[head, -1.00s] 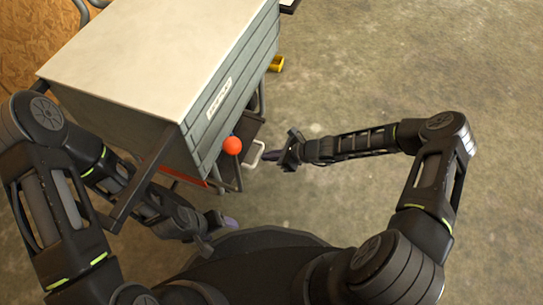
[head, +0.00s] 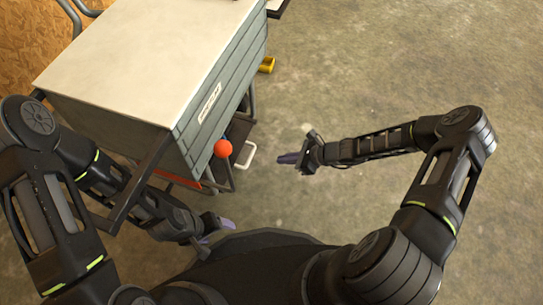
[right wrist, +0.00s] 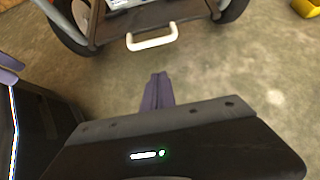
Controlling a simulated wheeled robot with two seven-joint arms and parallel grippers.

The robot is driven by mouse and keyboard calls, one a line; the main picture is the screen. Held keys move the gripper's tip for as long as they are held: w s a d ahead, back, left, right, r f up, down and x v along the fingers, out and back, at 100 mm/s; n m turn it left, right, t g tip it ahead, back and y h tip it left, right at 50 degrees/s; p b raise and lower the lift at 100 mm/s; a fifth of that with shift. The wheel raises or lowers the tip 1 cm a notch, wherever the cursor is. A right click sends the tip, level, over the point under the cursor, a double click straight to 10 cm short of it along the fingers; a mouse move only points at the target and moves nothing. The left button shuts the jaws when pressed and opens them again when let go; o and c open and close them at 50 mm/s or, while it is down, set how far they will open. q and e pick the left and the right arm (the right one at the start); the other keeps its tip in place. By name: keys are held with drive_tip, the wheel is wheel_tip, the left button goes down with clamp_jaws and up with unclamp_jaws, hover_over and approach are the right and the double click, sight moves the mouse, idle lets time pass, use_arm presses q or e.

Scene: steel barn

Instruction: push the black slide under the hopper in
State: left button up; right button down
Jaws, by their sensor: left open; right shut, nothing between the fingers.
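The black slide (head: 241,130) sits low under the grey-green hopper (head: 205,115), with its white handle (head: 250,154) at the front. In the right wrist view the white handle (right wrist: 152,40) is at the top centre. My right gripper (head: 281,159) is shut and empty, to the right of the handle with a gap of floor between them. Its purple fingers (right wrist: 157,80) point toward the handle. My left gripper (head: 216,232) is open, low in front of the hopper and apart from the slide. Most of the slide is hidden under the hopper.
An orange ball knob (head: 223,148) stands out on the hopper's front, just above and left of the handle. A yellow object (head: 267,65) lies by the far side. Wheels flank the slide in the wrist view. The concrete floor (head: 380,60) on the right is open.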

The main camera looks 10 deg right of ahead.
use_arm(q)
drive_tip(key=shift+s+r+p, duration=0.2)
drive_tip(key=shift+r+p, duration=0.2)
drive_tip(key=shift+r, duration=0.35)
use_arm(e)
drive_tip(key=shift+v, duration=1.9)
drive_tip(key=shift+s+f, duration=0.1)
drive_tip(key=shift+f, duration=0.05)
drive_tip(key=s+a+r+n+g+h, duration=0.15)
drive_tip(key=s+a+n, duration=0.35)
drive_tip(key=s+n, duration=0.5)
drive_tip(key=s+a+n+g+h, duration=0.3)
drive_tip(key=s+a+n, duration=0.1)
drive_tip(key=s+n, duration=0.6)
use_arm(q)
wheel_tip(320, 180, up, 31)
drive_tip(key=s+d+p, duration=0.2)
drive_tip(key=p, duration=2.8)
drive_tip(key=shift+g+p, duration=0.3)
drive_tip(key=shift+p, duration=0.1)
use_arm(e)
wheel_tip(320, 180, up, 31)
drive_tip(key=s+a+n, duration=0.1)
drive_tip(key=a+n, duration=0.1)
drive_tip(key=shift+a+n, duration=0.2)
drive_tip(key=shift+n, duration=0.1)
